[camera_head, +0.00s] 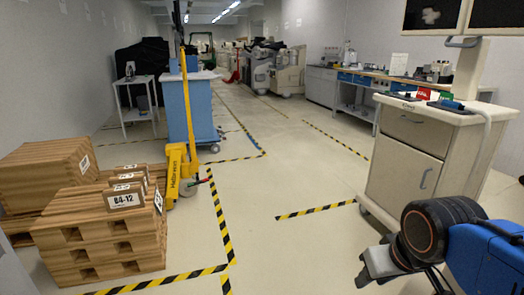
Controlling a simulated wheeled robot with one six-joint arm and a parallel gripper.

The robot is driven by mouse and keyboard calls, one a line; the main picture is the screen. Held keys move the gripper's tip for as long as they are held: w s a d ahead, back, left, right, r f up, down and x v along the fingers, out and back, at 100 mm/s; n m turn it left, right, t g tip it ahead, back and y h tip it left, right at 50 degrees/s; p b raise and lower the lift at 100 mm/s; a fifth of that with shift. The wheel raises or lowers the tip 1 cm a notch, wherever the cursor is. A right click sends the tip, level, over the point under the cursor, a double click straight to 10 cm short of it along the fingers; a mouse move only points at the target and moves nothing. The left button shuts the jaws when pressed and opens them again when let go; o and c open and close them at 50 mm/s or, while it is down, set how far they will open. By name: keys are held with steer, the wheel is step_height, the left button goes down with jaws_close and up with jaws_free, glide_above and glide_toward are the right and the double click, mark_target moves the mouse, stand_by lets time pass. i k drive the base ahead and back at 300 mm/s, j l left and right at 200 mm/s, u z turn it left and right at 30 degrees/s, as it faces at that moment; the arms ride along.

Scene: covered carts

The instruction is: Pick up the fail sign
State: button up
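A small red sign (424,93), which looks like the fail sign, stands on top of the beige cart (405,160) at the right. Its lettering is too small to read surely. A small green sign (446,96) stands just right of it. My gripper (372,274) is at the lower right, low in front of the cart and well apart from the red sign. It points down and left. Its fingers are partly hidden and seen at a poor angle, so I cannot tell whether they are open. I see nothing held in it.
Monitors (490,14) hang above the cart, and a blue-ended item (452,105) lies near the signs. Stacked wooden pallets (100,245) and a yellow pallet jack (178,175) stand at the left. The floor (290,180) in the middle is clear, with striped tape.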

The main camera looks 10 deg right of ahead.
mark_target(424, 93)
steer(key=i+j, duration=0.15)
steer(key=i, duration=0.4)
steer(key=i+j+u, duration=0.1)
steer(key=i, duration=0.45)
steer(key=i+j, duration=0.2)
steer(key=i, duration=0.35)
steer(key=u, duration=0.05)
